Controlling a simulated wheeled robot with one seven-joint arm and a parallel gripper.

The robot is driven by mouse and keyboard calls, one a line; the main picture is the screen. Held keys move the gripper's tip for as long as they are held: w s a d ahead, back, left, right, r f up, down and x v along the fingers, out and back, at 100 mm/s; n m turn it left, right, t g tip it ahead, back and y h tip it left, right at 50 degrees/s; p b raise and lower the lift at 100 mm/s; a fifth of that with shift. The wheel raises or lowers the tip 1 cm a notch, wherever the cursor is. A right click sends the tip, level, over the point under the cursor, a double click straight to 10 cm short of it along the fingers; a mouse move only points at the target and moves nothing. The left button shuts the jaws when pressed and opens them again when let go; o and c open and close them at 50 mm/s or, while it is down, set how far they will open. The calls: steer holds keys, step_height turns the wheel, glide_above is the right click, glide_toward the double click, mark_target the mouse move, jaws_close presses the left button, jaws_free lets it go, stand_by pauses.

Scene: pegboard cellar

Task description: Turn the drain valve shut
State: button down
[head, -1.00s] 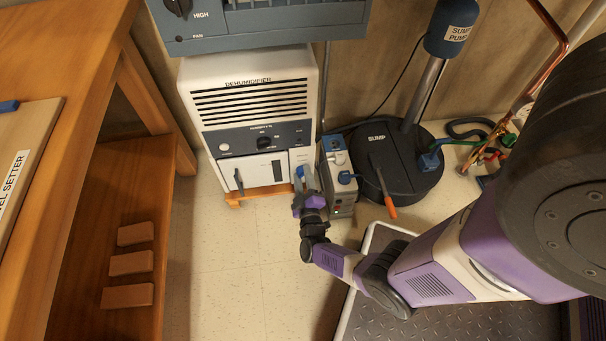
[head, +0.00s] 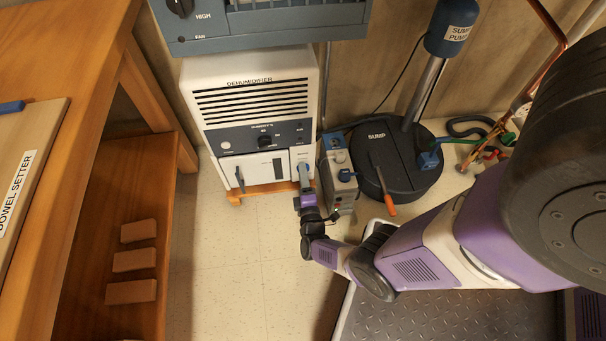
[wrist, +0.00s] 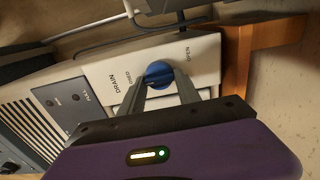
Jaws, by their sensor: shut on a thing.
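The drain valve is a round blue knob (wrist: 158,70) on a white panel (wrist: 105,70) marked DRAIN and OPEN, with another partly legible word. In the head view the panel (head: 302,157) is at the lower right front of the white dehumidifier (head: 250,90). My gripper (wrist: 162,92) has its two grey fingers on either side of the valve and is shut on it. The part of the valve between the fingers is mostly hidden, so its exact angle is unclear. In the head view my gripper (head: 305,180) reaches up to the panel from below.
The dark sump lid (head: 405,180) with an orange-handled lever (head: 383,185) is further right. A wooden bench (head: 100,180) is at left. Floor between is clear.

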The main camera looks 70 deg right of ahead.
steer(key=shift+f, duration=0.1)
stand_by(0.3)
steer(key=c, duration=1.2)
jaws_free()
steer(key=shift+o, duration=0.2)
steer(key=shift+a, duration=0.1)
steer(key=p+v, duration=0.2)
steer(key=v, duration=0.5)
steer(key=shift+s+a, duration=0.25)
steer(key=shift+s, duration=0.05)
